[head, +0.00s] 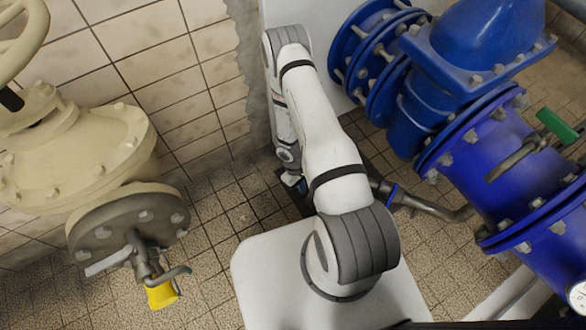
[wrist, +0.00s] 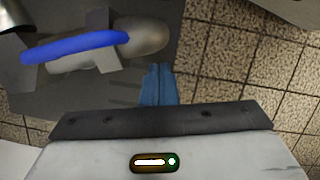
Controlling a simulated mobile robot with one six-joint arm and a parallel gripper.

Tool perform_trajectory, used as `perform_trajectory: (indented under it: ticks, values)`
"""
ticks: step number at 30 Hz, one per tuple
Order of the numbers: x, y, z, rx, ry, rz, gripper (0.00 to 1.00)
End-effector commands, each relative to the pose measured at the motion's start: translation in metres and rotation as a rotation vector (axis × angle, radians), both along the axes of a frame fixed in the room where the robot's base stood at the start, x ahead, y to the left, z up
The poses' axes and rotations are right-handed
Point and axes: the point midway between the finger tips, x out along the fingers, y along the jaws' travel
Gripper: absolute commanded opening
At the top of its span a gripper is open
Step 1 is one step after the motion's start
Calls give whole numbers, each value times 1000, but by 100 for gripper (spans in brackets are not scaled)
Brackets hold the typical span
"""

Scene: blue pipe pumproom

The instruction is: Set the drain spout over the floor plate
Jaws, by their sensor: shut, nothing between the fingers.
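The drain spout (head: 425,205) is a grey metal pipe with a blue ring, running left from the blue pipework; my arm hides part of it in the head view. In the wrist view the spout (wrist: 148,38) shows at the upper left, with its blue ring (wrist: 75,47) around it. The dark floor plate (head: 288,202) is partly hidden behind my arm; in the wrist view the plate (wrist: 60,100) lies below the spout. My gripper (head: 294,182) is low, left of the spout. Its blue fingertips (wrist: 158,84) are together and empty, close beside the spout; contact cannot be told.
Large blue flanged pipework (head: 475,140) with a green-handled valve (head: 557,126) stands at the right. A cream valve body (head: 75,155) with a small tap and yellow piece (head: 161,294) stands at the left. Tiled floor (head: 215,215) between is clear.

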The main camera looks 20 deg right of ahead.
Motion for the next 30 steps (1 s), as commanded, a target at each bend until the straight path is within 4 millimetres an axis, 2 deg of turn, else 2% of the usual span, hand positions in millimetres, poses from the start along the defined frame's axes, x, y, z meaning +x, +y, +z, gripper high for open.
perform_trajectory:
  ticks: [6, 9, 12, 18, 24, 30]
  values:
    - [22, 19, 9, 1, -3, 9, 0]
    - [29, 23, 39, 1, -4, 12, 0]
    - [34, 28, 61, 2, -4, 14, 0]
    - [43, 32, 91, 2, -2, 13, 0]
    - [45, 34, 102, 2, 0, 13, 0]
    - [46, 34, 102, 2, 0, 13, 0]
